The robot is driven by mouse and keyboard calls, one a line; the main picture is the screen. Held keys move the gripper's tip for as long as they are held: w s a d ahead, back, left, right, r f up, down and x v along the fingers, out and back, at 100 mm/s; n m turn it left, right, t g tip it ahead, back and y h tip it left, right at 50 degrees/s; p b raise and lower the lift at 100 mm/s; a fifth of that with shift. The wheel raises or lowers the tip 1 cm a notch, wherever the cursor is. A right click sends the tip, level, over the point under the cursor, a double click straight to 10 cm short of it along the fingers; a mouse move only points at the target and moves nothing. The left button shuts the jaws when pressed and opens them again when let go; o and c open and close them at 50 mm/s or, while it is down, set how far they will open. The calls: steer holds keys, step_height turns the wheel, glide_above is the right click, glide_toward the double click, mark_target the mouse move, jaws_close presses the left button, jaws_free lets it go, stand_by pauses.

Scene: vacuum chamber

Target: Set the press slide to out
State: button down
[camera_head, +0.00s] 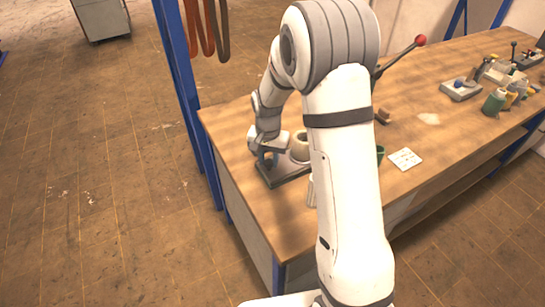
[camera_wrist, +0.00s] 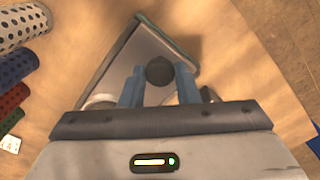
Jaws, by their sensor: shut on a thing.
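The press slide shows in the wrist view as a dark round knob (camera_wrist: 159,70) above a grey plate (camera_wrist: 150,43) with a dark green edge. My gripper (camera_wrist: 160,80) points down at it, with one blue finger on each side of the knob, shut on it. In the head view my gripper (camera_head: 268,155) is low over the left end of a dark base (camera_head: 288,178) near the bench's left end. A beige ring-shaped part (camera_head: 300,146) stands beside my gripper there. My gripper hides much of the slide, and I cannot tell its position along its travel.
A red-tipped lever (camera_head: 420,40) rises behind my arm. A white dotted card (camera_head: 405,159) and a green cup (camera_head: 380,152) are right of my arm. Perforated cylinders (camera_wrist: 18,68) line the wrist view's left. A blue post (camera_head: 185,90) stands beside the bench.

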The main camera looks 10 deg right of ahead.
steer(key=shift+w+a+r, duration=0.1)
steer(key=shift+a, duration=0.15)
steer(key=c, duration=1.3)
jaws_free()
steer(key=shift+w+a, duration=0.1)
steer(key=shift+a, duration=0.05)
steer(key=shift+o, duration=1)
step_height(320, 180, up, 7)
steer(key=shift+r+b, duration=0.2)
steer(key=shift+b, duration=0.25)
steer(key=shift+r, duration=0.15)
